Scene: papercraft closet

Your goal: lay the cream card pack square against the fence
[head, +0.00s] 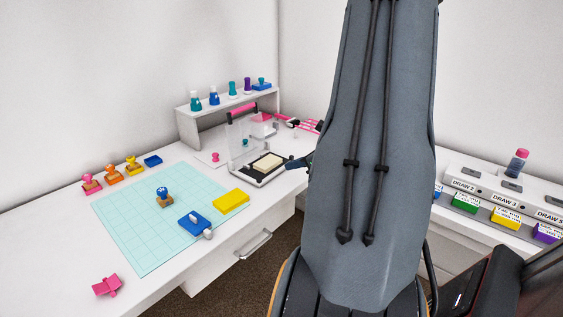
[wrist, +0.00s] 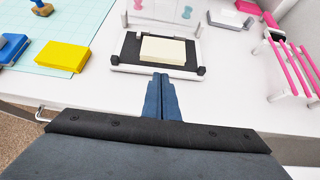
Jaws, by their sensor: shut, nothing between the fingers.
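The cream card pack (head: 267,162) lies flat on the black bed of a white-framed press (head: 243,176). In the wrist view the pack (wrist: 168,50) sits right of the middle of the black bed (wrist: 130,48), slightly turned, with black showing around it. I cannot make out for sure which edge is the fence. My gripper (wrist: 162,76) is shut and empty, its blue fingers together just in front of the press's near rim, pointing toward the pack. In the head view its tip (head: 292,164) shows right of the press; my arm hides the rest.
The press's clear lid with a pink handle (head: 242,108) stands raised behind the bed. A pink rack (wrist: 291,68) stands right of the press. White desk between them is clear.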

